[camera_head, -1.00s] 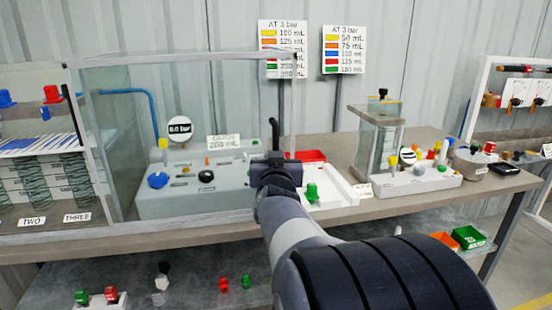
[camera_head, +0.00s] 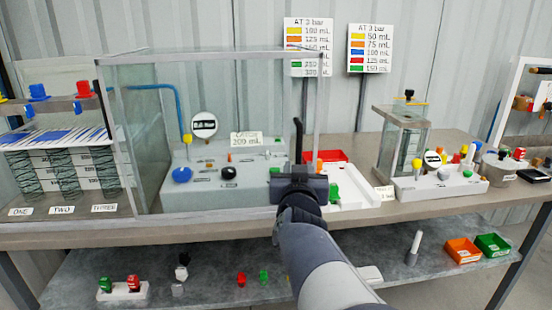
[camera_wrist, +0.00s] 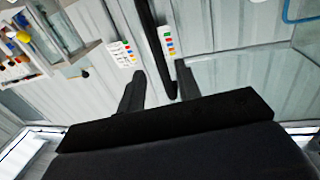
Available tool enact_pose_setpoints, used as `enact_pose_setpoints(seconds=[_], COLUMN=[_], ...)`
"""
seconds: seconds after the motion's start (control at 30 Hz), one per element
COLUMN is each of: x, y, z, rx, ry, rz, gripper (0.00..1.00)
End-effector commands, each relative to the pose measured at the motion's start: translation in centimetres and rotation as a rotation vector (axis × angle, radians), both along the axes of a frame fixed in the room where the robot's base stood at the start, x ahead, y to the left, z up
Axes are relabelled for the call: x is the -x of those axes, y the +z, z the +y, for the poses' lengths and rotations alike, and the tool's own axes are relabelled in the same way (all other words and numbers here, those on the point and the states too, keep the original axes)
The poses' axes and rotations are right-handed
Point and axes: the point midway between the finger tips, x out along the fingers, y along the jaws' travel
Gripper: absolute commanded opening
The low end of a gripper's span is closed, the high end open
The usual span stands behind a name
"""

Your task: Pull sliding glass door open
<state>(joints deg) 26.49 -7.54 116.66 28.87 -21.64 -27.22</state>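The sliding glass door (camera_head: 262,95) is a clear pane at the front of the glass enclosure around the grey pump unit. Its upright black handle (camera_head: 298,137) stands near the pane's right end. My gripper (camera_head: 304,183) is at the handle's lower part in the head view, where it hides the handle's bottom end. In the wrist view, my gripper (camera_wrist: 160,72) has its two fingers spread apart. The black handle (camera_wrist: 153,45) shows between them, its lower end closer to the right finger. I cannot tell whether a finger touches it.
The pump unit (camera_head: 215,180) is behind the glass. A white tray (camera_head: 360,196) and a smaller pump unit (camera_head: 440,186) stand to the right on the bench. The lower shelf (camera_head: 215,265) holds small coloured parts, with orange (camera_head: 462,250) and green (camera_head: 492,244) bins at its right end.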

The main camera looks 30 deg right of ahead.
Motion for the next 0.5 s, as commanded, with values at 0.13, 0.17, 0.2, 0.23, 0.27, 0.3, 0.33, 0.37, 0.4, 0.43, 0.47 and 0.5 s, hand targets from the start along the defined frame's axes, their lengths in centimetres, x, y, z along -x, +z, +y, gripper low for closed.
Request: enact_pose_setpoints(seconds=[0.13,0.17,0.2,0.23,0.27,0.3,0.33,0.37,0.4,0.43,0.47,0.5], x=[1.9,2.2,2.5,2.7,2.9,3.1,3.3,3.4,3.5,3.5,3.6,3.6], y=[0.2,0.3,0.3,0.2,0.2,0.2,0.1,0.1,0.0,0.0,0.0,0.0], z=[1.4,1.7,1.9,2.1,2.2,2.4,2.5,2.5,2.6,2.6,2.7,2.7], rx=[0.001,0.000,0.000,0.000,0.000,0.001,0.000,0.000,-0.001,-0.001,-0.001,-0.001], ry=[0.001,0.001,0.002,0.002,0.002,0.001,0.001,0.001,0.001,0.001,0.000,0.000], rz=[-0.001,-0.001,-0.001,0.000,0.000,-0.001,0.000,0.000,0.001,0.001,0.001,0.001], gripper=[0.33,0.33,0.33,0.33,0.33,0.33,0.33,0.33,0.33,0.33,0.33,0.33])
